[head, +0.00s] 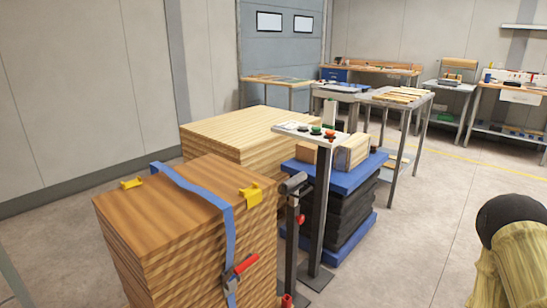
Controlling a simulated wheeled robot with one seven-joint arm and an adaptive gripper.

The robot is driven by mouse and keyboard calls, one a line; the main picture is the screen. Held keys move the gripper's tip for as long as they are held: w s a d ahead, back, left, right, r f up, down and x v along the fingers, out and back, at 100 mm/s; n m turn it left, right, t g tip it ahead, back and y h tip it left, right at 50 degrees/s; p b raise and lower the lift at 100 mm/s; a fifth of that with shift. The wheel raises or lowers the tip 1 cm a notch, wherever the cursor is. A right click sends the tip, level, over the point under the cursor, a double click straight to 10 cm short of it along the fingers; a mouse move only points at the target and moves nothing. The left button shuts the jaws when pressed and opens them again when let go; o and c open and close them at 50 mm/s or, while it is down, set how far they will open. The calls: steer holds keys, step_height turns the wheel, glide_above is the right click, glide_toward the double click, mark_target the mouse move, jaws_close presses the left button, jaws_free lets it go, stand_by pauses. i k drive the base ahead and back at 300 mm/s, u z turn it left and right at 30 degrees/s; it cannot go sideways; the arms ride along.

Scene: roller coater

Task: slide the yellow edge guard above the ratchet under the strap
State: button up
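A stack of wooden boards (150,208) stands at the lower left. A blue strap (205,192) runs across its top and down the near right face. A red-handled ratchet (240,268) sits on the strap's hanging part. One yellow edge guard (251,195) is on the top edge above the ratchet, just right of the strap and apart from it. A second yellow edge guard (131,183) is on the far left edge, left of the strap. Neither guard appears under the strap. My gripper is not in view.
A post with a button panel (312,131) and a shorter dark post (292,235) stand right of the stack. Behind are another board stack (240,130) and a blue-topped dark pile (335,205). Workbenches line the back. Open floor (410,250) lies to the right.

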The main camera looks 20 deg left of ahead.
mark_target(253, 195)
steer(key=i, duration=0.85)
steer(key=u, duration=1.6)
